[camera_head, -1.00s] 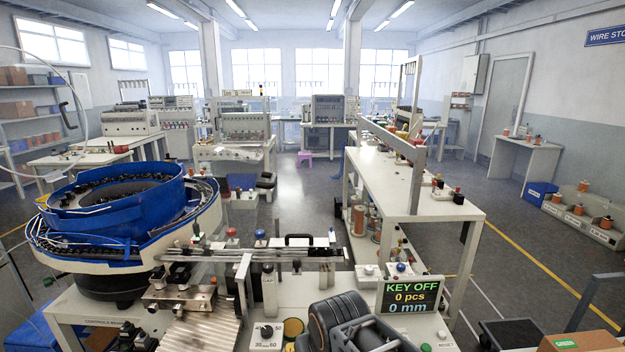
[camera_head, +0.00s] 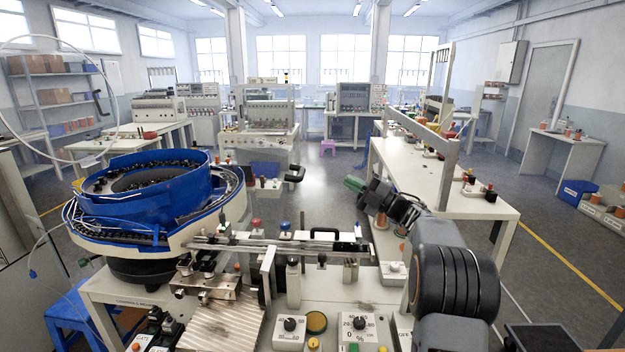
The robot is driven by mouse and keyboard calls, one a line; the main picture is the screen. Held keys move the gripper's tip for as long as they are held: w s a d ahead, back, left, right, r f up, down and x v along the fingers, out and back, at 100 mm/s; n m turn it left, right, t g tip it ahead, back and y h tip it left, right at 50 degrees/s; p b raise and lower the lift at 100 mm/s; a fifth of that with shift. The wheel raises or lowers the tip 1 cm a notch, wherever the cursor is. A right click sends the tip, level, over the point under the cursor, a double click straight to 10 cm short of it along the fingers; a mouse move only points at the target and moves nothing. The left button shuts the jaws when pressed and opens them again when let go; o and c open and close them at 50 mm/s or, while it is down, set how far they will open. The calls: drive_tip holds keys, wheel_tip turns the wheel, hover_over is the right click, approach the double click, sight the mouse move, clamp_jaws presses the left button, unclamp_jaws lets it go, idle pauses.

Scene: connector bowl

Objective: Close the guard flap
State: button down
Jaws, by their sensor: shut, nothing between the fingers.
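I cannot pick out the guard flap with certainty. A black handle (camera_head: 325,232) stands above the long metal feed rail (camera_head: 265,246), and I cannot tell whether it belongs to the flap or whether the flap is open. My gripper (camera_head: 355,185) is at the end of my dark arm, right of and above the handle in the picture, apart from the rail. It is small and seen from behind; it looks shut and empty. My arm hides the "KEY OFF" display.
The blue feeder bowl (camera_head: 145,195) with dark parts stands at the left end of the rail. Knob boxes (camera_head: 357,328) and a yellow-topped round part (camera_head: 317,322) are on the front of the machine. A long white bench (camera_head: 440,185) stands at right, behind my arm.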

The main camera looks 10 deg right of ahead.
wheel_tip(320, 180, down, 3)
drive_tip(key=s+d+n+g+y, duration=0.2)
drive_tip(key=s+n+g+y, duration=0.15)
drive_tip(key=g, duration=0.25)
drive_tip(key=w+a+r+n+p, duration=0.1)
drive_tip(key=w+a+r+p, duration=0.1)
drive_tip(key=a, duration=0.4)
drive_tip(key=w+a+r+p, duration=0.2)
drive_tip(key=a+p, duration=0.1)
drive_tip(key=a, duration=0.3)
drive_tip(key=shift+a+r+n+g+h, duration=0.3)
drive_tip(key=shift+a+r+n+h, duration=0.05)
drive_tip(key=shift+h, duration=0.1)
drive_tip(key=shift+w+a+r, duration=0.1)
